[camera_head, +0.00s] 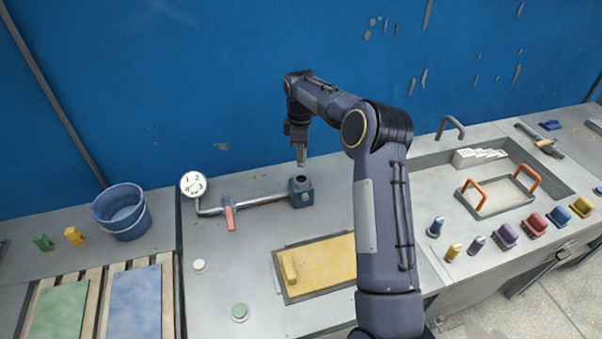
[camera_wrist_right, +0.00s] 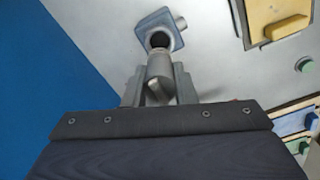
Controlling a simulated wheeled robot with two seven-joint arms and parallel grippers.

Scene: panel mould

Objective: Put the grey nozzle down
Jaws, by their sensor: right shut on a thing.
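My right gripper (camera_head: 300,153) hangs above the bench, over a small blue-grey block (camera_head: 301,194) with a dark round hole in its top. In the right wrist view, the gripper (camera_wrist_right: 158,88) is shut on the grey nozzle (camera_wrist_right: 159,64), a short grey cylinder. The nozzle's free end points toward the block (camera_wrist_right: 151,21) and its hole, and overlaps it in the picture; I cannot tell whether they touch. In the head view the nozzle is small and hard to tell from the fingers. My left gripper is not in view.
A pipe (camera_head: 258,200) with a red lever (camera_head: 230,217) and a gauge (camera_head: 193,184) runs left from the block. A yellow panel mould (camera_head: 325,262) lies in front. A blue bucket (camera_head: 122,211) stands left; a sunken basin with a tray (camera_head: 497,195) is right.

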